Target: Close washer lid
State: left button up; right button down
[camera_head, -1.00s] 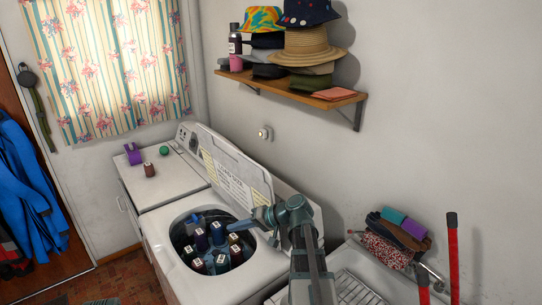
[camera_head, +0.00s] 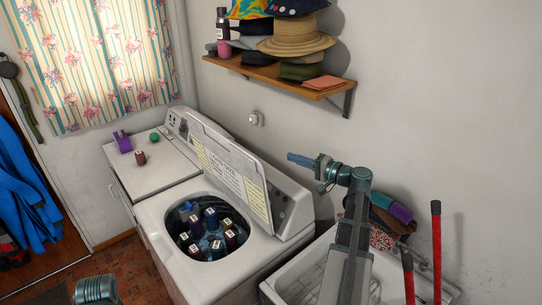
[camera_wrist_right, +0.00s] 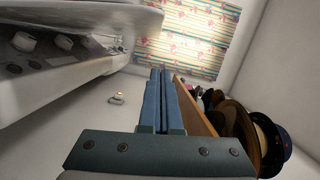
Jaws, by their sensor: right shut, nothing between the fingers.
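The washer (camera_head: 165,225) is a white top-loader with its tub open and several dark bottles (camera_head: 210,220) inside. Its lid (camera_head: 230,165) stands raised, leaning back toward the control panel (camera_head: 292,208). My right gripper (camera_head: 292,157) is shut and empty, raised to the right of the lid and apart from it in the head view. In the right wrist view, the blue fingers (camera_wrist_right: 158,95) are together, pointing along the wall. The panel's knobs (camera_wrist_right: 64,42) and what looks like the lid's edge (camera_wrist_right: 85,16) are at upper left. My left gripper is not seen.
A wooden shelf (camera_head: 270,75) with hats hangs on the wall above. A sink (camera_head: 300,285) is right of the washer, with folded cloths (camera_head: 395,215) and red handles (camera_head: 436,250) beyond.

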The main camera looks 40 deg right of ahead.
jog(key=w+a+f, duration=0.1)
jog(key=w+a, duration=0.5)
jog(key=w, duration=0.3)
jog(key=shift+w+a+b, duration=0.2)
jog(key=shift+a+b, duration=0.05)
jog(key=shift+b, duration=0.2)
